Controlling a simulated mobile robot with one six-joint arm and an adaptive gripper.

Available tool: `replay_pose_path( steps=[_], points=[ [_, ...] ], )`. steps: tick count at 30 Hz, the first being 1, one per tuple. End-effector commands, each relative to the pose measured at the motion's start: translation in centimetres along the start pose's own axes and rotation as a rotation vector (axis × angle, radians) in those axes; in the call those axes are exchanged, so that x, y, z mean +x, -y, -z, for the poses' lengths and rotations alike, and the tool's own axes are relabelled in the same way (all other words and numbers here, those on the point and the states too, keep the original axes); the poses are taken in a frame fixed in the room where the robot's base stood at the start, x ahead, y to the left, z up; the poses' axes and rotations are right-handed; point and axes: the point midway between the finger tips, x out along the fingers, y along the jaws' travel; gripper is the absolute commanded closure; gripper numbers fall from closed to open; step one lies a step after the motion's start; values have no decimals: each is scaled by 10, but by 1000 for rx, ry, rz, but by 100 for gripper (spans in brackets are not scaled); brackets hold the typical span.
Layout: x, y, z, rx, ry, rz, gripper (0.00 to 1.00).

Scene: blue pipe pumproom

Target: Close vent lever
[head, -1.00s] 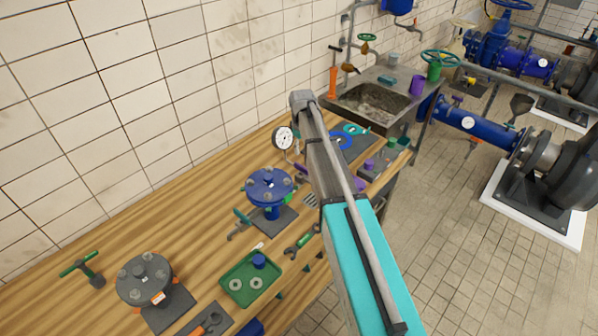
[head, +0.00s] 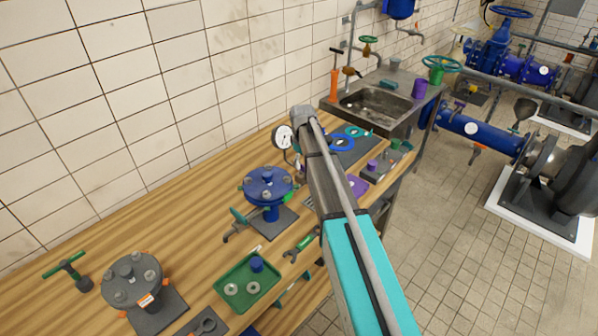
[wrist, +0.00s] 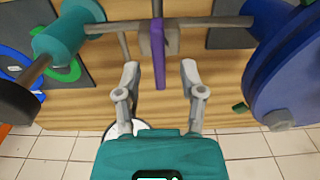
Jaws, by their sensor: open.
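A purple lever (wrist: 159,60) shows in the wrist view, pointing straight down the picture from a small grey valve block (wrist: 158,40) on a thin pipe. I take it as the vent lever. My gripper (wrist: 161,72) is open, with one finger to each side of the lever's lower end. I cannot tell how deep the lever lies between the fingers, and no contact shows. A teal cylinder (wrist: 64,36) is at the left end of the pipe and a blue flange (wrist: 283,70) at the right. In the head view my arm hides the lever.
In the head view a blue flanged fitting (head: 268,186) and a pressure gauge (head: 283,137) stand beside my arm on the wooden bench (head: 190,215). A green tray (head: 246,296) and a grey flange (head: 132,278) are nearer. The sink (head: 376,107) lies beyond.

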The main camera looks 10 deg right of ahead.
Motion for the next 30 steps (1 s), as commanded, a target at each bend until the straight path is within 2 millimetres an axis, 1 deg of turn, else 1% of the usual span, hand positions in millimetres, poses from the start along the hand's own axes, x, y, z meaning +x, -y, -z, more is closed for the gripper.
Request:
replay_pose_path(
  steps=[1, 9, 24, 26, 30],
  points=[
    [8, 0, 0, 0, 0, 0, 49],
    [21, 0, 0, 1, 0, 0, 49],
    [23, -1, -1, 2, 0, 0, 49],
    [23, -1, -1, 2, 0, 0, 60],
    [23, -1, -1, 2, 0, 0, 86]
  ],
)
